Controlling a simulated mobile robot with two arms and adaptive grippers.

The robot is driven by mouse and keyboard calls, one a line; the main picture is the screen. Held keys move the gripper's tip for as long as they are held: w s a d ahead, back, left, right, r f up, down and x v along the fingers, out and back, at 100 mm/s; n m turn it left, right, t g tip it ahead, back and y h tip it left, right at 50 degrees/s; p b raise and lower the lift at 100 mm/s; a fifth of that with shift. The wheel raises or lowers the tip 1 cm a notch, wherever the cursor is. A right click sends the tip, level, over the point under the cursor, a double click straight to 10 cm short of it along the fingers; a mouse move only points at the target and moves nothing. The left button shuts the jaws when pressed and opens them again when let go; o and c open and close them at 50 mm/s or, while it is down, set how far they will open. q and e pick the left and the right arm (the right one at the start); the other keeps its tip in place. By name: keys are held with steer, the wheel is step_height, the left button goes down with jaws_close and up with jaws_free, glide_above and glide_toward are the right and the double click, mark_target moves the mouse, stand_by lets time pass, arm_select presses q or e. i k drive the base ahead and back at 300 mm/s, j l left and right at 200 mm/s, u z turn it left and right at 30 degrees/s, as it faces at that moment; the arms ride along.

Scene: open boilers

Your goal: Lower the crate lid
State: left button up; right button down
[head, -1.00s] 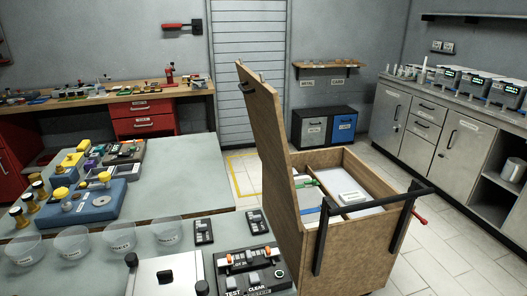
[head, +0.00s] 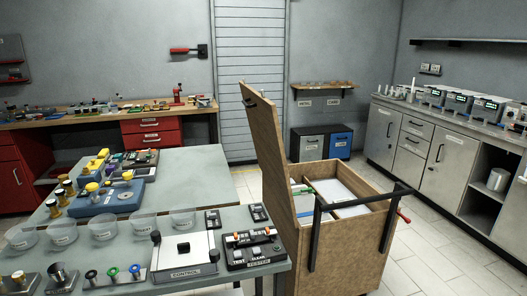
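The wooden crate (head: 340,250) stands on the floor right of the grey table. It is open at the top and has a black bar frame (head: 316,237) on its near side. Its lid (head: 265,145) is raised and stands steeply on the crate's left side, leaning a little left at the top. A small black handle (head: 249,102) sits near the lid's upper edge. Inside the crate I see a divider and pale contents (head: 335,187). Neither of my grippers is in view.
The grey table (head: 205,195) at left holds clear bowls (head: 143,224), a control box (head: 184,252) and a tester panel (head: 252,247), close to the lid. A grey cabinet row (head: 440,160) lines the right wall. Tiled floor lies free between crate and cabinets.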

mark_target(262, 114)
steer(key=i+l+u, duration=0.45)
steer(key=l, duration=0.35)
steer(key=i+l+u, duration=0.2)
steer(key=l, duration=0.25)
steer(key=i, duration=0.1)
